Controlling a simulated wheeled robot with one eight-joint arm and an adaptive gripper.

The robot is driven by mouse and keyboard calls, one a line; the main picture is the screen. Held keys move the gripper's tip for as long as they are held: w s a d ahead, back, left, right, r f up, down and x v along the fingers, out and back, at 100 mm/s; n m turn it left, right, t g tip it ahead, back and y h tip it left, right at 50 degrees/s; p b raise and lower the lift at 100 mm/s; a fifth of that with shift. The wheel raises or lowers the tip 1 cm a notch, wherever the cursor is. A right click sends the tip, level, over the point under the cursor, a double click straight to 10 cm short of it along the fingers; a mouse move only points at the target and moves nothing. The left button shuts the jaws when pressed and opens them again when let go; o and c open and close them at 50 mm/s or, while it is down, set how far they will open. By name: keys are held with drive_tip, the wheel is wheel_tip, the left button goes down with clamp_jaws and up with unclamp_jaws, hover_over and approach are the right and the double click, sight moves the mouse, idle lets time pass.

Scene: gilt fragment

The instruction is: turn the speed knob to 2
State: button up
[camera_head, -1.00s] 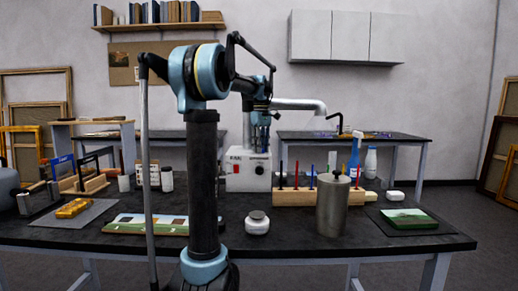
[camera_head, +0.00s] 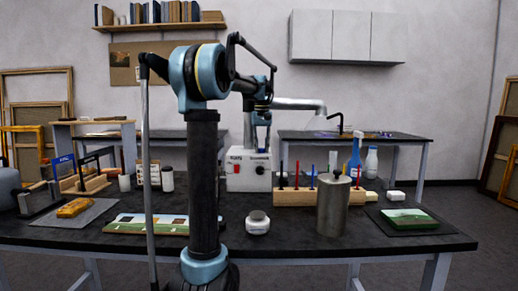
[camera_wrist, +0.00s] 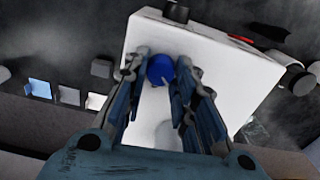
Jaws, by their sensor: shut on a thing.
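A white box (camera_head: 248,172) with a red switch (camera_head: 236,169) and a dark round knob (camera_head: 260,170) on its front stands on the far side of the near table. In the wrist view, a round blue knob (camera_wrist: 160,69) shows against the box's white face. My gripper (camera_wrist: 158,76) has a finger on each side of it and is shut on it. The fingers partly cover the box, and any pointer or number at the blue knob cannot be read. In the head view, my gripper (camera_head: 261,142) is just above the box, pointing down.
A grey duct (camera_head: 300,104) rises behind the box. A rack of coloured sticks (camera_head: 308,196) is close at its right, with a metal canister (camera_head: 333,205) in front. A small lidded jar (camera_head: 257,222) stands nearer. Bare black tabletop lies between jar and canister.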

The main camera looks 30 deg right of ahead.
drive_tip(key=m, duration=0.4)
drive_tip(key=shift+a+m, duration=0.15)
drive_tip(key=shift+m, duration=0.15)
drive_tip(key=m, duration=0.4)
drive_tip(key=shift+w+m, duration=0.15)
drive_tip(key=shift+m, duration=0.25)
drive_tip(key=shift+r, duration=0.1)
drive_tip(key=o, duration=1.1)
wheel_tip(320, 180, up, 12)
drive_tip(key=shift+f, duration=0.1)
